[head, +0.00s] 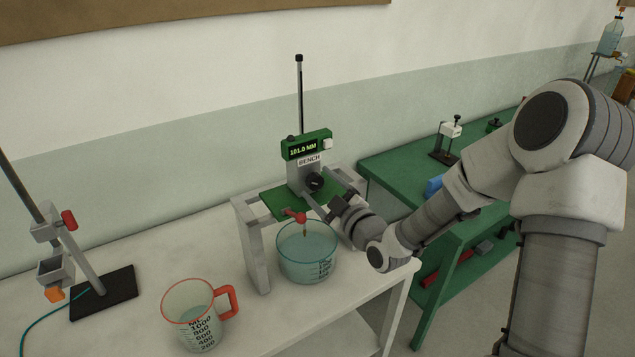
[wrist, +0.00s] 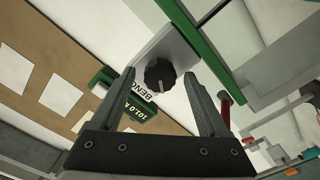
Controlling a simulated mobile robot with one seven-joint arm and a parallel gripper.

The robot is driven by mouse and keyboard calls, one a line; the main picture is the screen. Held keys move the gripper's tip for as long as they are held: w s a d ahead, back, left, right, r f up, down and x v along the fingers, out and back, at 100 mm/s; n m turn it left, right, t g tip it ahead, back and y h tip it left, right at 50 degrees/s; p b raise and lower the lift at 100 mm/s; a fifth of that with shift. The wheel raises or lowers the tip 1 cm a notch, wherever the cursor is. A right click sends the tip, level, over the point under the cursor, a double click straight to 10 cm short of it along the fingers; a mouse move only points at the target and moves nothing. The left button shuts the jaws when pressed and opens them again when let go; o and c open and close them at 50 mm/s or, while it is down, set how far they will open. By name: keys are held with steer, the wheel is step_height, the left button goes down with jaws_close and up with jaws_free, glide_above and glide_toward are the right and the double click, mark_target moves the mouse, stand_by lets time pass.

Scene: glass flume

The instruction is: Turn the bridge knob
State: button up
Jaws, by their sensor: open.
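The bridge is a grey and green device standing over the white bench, with a green display (head: 307,146) reading about 101.0 MM and a label BENCH. Its black knob (head: 315,182) is on the front of the grey block, below the label. In the wrist view the round, ridged knob (wrist: 160,74) with a pale pointer mark shows ahead, between the finger lines. My gripper (wrist: 158,90) is open, and its two fingers stand either side of the knob in that view. I see no clear contact with the knob. In the head view my gripper (head: 333,203) is just right of and below it.
A glass bowl of water (head: 305,262) stands beneath the bridge, below a red clip (head: 294,215). A red-handled measuring jug (head: 198,318) is at front left. A clamp stand (head: 75,250) is at far left. A green bench (head: 400,163) is behind my arm.

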stand_by(0.3)
jaws_close()
steer(key=shift+f+m+b, duration=0.15)
steer(key=shift+m+b, duration=0.8)
steer(key=shift+m, duration=0.05)
steer(key=shift+m+b, duration=0.5)
steer(key=shift+m, duration=0.9)
jaws_free()
